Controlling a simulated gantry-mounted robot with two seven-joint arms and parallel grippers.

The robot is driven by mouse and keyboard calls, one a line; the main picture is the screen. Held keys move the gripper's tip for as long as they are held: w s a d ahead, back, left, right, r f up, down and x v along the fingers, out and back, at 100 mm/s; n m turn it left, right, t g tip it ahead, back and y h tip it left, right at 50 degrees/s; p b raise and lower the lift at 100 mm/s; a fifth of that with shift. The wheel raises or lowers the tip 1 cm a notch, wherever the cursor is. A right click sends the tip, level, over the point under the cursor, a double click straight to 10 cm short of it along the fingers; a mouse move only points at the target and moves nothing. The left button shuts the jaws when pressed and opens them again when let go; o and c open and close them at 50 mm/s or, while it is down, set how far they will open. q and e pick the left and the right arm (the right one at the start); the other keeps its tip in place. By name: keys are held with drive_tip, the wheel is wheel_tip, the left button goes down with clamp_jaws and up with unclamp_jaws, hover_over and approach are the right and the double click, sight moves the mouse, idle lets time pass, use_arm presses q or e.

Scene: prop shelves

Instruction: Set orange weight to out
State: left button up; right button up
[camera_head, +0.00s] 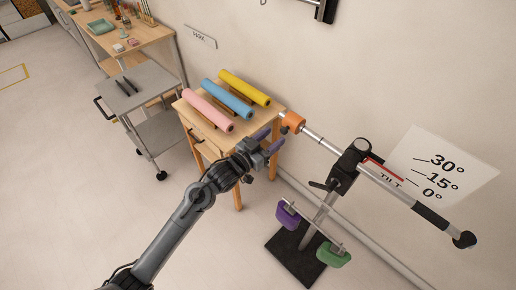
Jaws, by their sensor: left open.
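The orange weight (292,121) is at the upper left end of a silver bar (320,141) on a black-jointed stand (350,160). The bar slopes down to the right past a white tilt scale (441,178) marked 30, 15 and 0 degrees on the wall. My left gripper (271,146) is open just below and left of the orange weight, with its fingers pointing toward it. I see no contact between them. My right gripper is not in view.
A small wooden table (184,107) with pink, blue and yellow rolls stands behind my gripper. Purple (288,216) and green (333,255) pieces hang low on the stand over its black base (285,262). A grey cart (150,90) stands at left; the floor at lower left is clear.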

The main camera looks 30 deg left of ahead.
use_arm(q)
drive_tip(key=v, duration=0.6)
drive_tip(key=shift+s, duration=0.3)
drive_tip(key=shift+a, duration=0.15)
drive_tip(key=s+d+f+n+g+y, duration=0.1)
drive_tip(key=s+d+f+g, duration=0.15)
drive_tip(key=s+f, duration=0.4)
drive_tip(key=s+d+f+n+g+y, duration=0.1)
drive_tip(key=s+d+f+g, duration=0.15)
drive_tip(key=s+f, duration=0.45)
drive_tip(key=s+a+f+g+y, duration=0.2)
drive_tip(key=s+g, duration=0.7)
drive_tip(key=s, duration=0.6)
wheel_tip(320, 180, up, 19)
drive_tip(key=m+p, duration=0.1)
drive_tip(key=p, duration=1.7)
